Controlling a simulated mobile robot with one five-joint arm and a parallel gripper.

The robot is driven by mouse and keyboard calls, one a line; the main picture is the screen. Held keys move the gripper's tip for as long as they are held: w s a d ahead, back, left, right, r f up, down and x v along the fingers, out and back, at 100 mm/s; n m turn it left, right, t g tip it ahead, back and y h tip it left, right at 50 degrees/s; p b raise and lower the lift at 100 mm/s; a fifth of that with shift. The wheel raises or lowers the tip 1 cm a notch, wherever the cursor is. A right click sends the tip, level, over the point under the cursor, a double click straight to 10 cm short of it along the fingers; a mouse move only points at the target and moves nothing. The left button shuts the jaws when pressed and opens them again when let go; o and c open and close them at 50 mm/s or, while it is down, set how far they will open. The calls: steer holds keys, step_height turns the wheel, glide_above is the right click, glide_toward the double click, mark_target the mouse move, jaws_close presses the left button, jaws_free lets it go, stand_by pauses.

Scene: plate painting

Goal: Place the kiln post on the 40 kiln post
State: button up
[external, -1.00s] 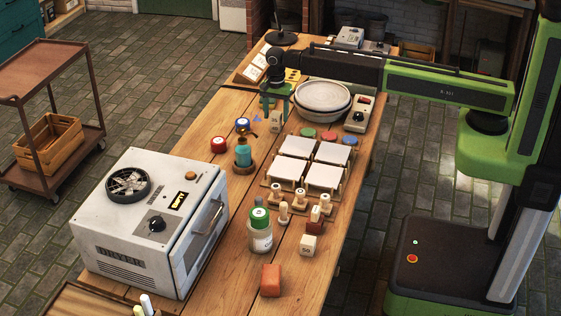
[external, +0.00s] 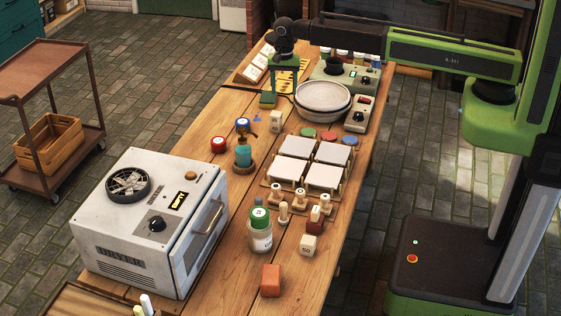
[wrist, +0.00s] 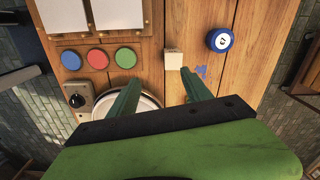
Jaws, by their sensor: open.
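A cream kiln post (external: 275,121) stands upright on the table, left of the stacked plates. It looks tall, with dark marks too small to read; I cannot tell whether it is one post or two stacked. In the wrist view its pale square top (wrist: 174,55) shows just beyond my fingertips. My gripper (external: 268,98) is open and empty, behind and above the post, apart from it. Its two green fingers also show in the wrist view (wrist: 158,82). Another cream block (external: 308,245) marked 50 stands near the front right.
Stacked plates (external: 322,99) stand right of the post. White tiles on racks (external: 324,178) lie in front. The dryer (external: 150,222) fills the front left.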

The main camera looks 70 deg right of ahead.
steer(key=s+n, duration=1.5)
steer(key=s, duration=0.6)
steer(key=shift+s+n, duration=0.3)
